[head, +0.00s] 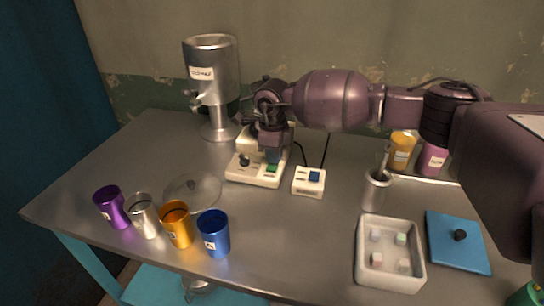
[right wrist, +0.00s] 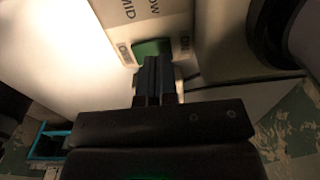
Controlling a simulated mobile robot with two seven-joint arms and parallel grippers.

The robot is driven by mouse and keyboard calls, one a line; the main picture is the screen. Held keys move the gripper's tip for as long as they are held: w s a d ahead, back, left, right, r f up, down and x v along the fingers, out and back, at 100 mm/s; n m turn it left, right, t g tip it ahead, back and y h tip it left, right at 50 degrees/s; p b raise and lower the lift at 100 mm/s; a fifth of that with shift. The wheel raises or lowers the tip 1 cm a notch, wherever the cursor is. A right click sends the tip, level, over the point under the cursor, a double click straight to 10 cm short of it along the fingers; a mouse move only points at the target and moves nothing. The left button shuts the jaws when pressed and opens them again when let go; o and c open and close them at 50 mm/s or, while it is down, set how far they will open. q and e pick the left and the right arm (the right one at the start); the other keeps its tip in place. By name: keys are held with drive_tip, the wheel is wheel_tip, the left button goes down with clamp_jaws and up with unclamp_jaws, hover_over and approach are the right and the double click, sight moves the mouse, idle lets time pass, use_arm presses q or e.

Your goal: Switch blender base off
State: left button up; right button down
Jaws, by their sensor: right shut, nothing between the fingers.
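The cream blender base (head: 257,172) stands on the grey table, with a dark knob (head: 244,159) at its front left and a green button (head: 272,169) at its front right. My right gripper (head: 274,156) points down over the green button side and is shut and empty. In the right wrist view the shut fingertips (right wrist: 152,62) are at the green button (right wrist: 151,48), overlapping its near edge; whether they touch it, I cannot tell. Printed labels show on the base beside the button. My left gripper is not in view.
A small white box with a blue button (head: 314,177) sits right of the base. A metal dispenser (head: 212,75) stands behind left. Purple, silver, orange and blue cups (head: 214,234) line the front left near a clear lid (head: 192,190). A white bin (head: 390,278) holds several cubes at front right.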

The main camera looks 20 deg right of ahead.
wheel_tip(320, 180, up, 4)
drive_tip(key=shift+a+f+p, duration=0.1)
drive_tip(key=shift+p, duration=0.3)
wheel_tip(320, 180, up, 3)
wheel_tip(320, 180, up, 5)
hover_over(273, 165)
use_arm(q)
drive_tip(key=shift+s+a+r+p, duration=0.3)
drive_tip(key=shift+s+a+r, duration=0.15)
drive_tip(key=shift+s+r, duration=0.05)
use_arm(e)
drive_tip(key=shift+s+a+r, duration=0.15)
drive_tip(key=shift+a+r, duration=0.1)
drive_tip(key=shift+r, duration=0.3)
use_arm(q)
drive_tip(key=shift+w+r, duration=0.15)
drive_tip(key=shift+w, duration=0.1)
